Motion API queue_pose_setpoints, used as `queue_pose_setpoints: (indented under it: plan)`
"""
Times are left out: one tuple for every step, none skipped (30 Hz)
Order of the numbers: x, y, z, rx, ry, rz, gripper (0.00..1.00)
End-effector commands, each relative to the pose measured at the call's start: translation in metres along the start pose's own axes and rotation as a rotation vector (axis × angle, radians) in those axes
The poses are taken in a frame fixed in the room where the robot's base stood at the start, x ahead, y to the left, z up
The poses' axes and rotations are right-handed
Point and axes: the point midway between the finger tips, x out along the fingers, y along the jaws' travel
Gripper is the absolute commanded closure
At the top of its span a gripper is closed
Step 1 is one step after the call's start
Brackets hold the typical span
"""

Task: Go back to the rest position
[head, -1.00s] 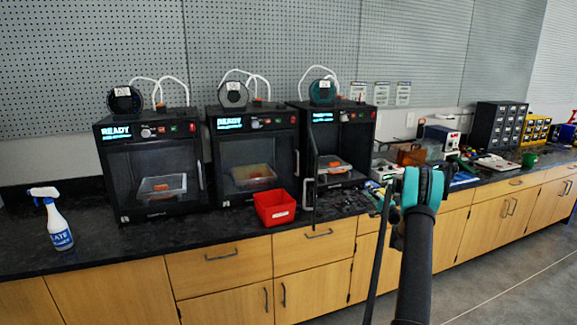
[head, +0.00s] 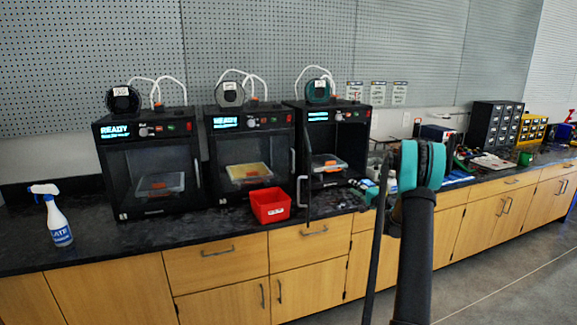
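My arm rises from the bottom right of the head view, with a teal-banded joint at its upper end in front of the counter. My gripper (head: 391,218) is a small dark shape at the left of the arm, mostly hidden by the arm links. I cannot tell whether its fingers are open or shut, or whether anything is in them. It appears in front of the counter, right of the third printer.
Three black 3D printers (head: 148,130) stand on the dark counter (head: 120,232); the right printer's door (head: 304,185) stands open. A red bin (head: 270,207) sits before the middle printer. A spray bottle (head: 58,222) is at left. Open floor (head: 500,270) lies right.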

Motion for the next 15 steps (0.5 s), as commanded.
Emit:
queue_pose_setpoints:
  plan:
    - [-0.002,-0.01,0.016,-0.022,-0.024,0.025,0.71]
    - [-0.004,-0.014,0.026,-0.037,-0.039,0.042,0.71]
    - [-0.007,-0.021,0.04,-0.06,-0.061,0.069,0.71]
    - [-0.01,-0.025,0.051,-0.079,-0.08,0.09,0.71]
    - [-0.014,-0.03,0.063,-0.097,-0.098,0.111,0.71]
    - [-0.019,-0.035,0.078,-0.122,-0.12,0.139,0.71]
    - [-0.024,-0.039,0.089,-0.141,-0.138,0.161,0.71]
    - [-0.029,-0.042,0.1,-0.159,-0.156,0.182,0.71]
    - [-0.036,-0.046,0.115,-0.184,-0.178,0.211,0.71]
    - [-0.042,-0.049,0.125,-0.202,-0.195,0.233,0.71]
    - [-0.048,-0.051,0.136,-0.22,-0.212,0.255,0.71]
    - [-0.057,-0.054,0.15,-0.244,-0.234,0.284,0.71]
    - [-0.064,-0.056,0.161,-0.263,-0.25,0.306,0.71]
    - [-0.072,-0.058,0.171,-0.281,-0.266,0.328,0.71]
    - [-0.083,-0.059,0.185,-0.305,-0.288,0.357,0.71]
